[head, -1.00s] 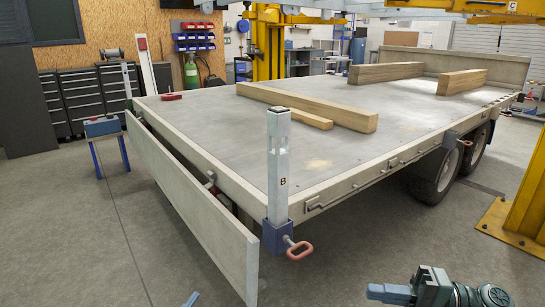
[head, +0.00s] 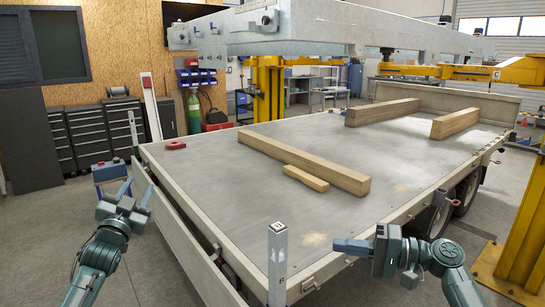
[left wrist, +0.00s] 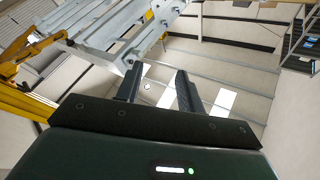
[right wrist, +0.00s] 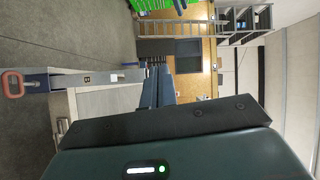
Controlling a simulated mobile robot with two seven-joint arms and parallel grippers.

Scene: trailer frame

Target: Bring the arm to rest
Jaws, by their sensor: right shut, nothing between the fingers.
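My left gripper (head: 135,191) is raised at the left of the head view, beside the trailer's front left corner. In the left wrist view its two dark fingers (left wrist: 158,90) stand apart with nothing between them. My right gripper (head: 345,246) is at the lower right of the head view, pointing left, near the trailer's near side edge. In the right wrist view its fingers (right wrist: 156,92) are together and empty. The grey corner post (head: 277,262) marked B stands upright to the left of my right gripper.
The trailer bed (head: 230,195) carries a long timber (head: 300,160), a short timber (head: 305,178) and two timbers farther back. A grey steel frame (head: 330,30) hangs over it. A yellow column (head: 525,210) stands at right, a blue toolbox (head: 109,170) at left.

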